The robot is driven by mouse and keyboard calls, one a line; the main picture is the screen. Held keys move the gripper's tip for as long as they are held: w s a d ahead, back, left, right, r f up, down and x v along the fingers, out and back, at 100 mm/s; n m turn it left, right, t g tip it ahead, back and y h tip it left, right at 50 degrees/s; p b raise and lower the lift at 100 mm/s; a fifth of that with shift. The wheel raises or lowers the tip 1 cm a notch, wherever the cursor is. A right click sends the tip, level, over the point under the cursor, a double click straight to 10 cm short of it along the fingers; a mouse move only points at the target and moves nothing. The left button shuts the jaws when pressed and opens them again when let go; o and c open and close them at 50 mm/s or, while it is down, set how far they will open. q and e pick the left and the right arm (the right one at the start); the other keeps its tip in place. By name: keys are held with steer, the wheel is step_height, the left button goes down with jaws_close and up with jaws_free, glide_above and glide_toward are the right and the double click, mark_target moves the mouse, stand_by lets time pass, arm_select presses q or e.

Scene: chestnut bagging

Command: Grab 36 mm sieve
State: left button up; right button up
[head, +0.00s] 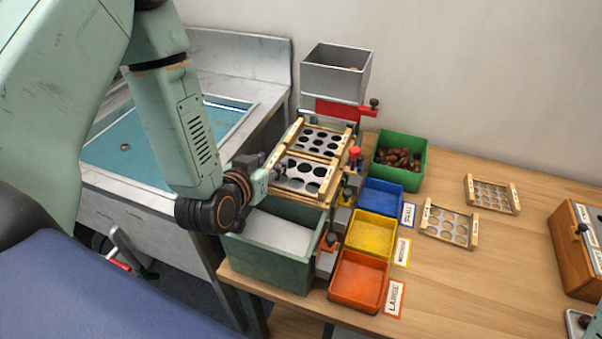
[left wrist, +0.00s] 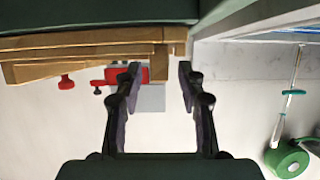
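Two wooden-framed sieves with round holes sit on the sorting stand, an upper one (head: 318,140) and a lower one (head: 306,176). Two more lie flat on the table: a nearer one (head: 449,226) and a farther one (head: 491,194). Their size marks are too small to read, so I cannot tell which is 36 mm. My left gripper (head: 273,174) is at the left edge of the lower sieve on the stand. In the left wrist view, its fingers (left wrist: 158,76) are apart with nothing held, close to stacked wooden frame edges (left wrist: 95,45). My right gripper is not in view.
A grey hopper (head: 336,75) stands behind the sieves. A dark green bin (head: 270,262) is below my left gripper. Blue (head: 381,198), yellow (head: 370,237) and orange (head: 357,282) trays line the stand's right side. A green crate (head: 417,175) holds chestnuts.

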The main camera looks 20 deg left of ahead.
arm_select(q)
steer(key=shift+w+f, duration=0.15)
steer(key=shift+w, duration=0.3)
steer(key=shift+s, duration=0.1)
steer(key=shift+a, duration=0.1)
steer(key=shift+c, duration=0.7)
steer(key=c, duration=0.4)
jaws_close()
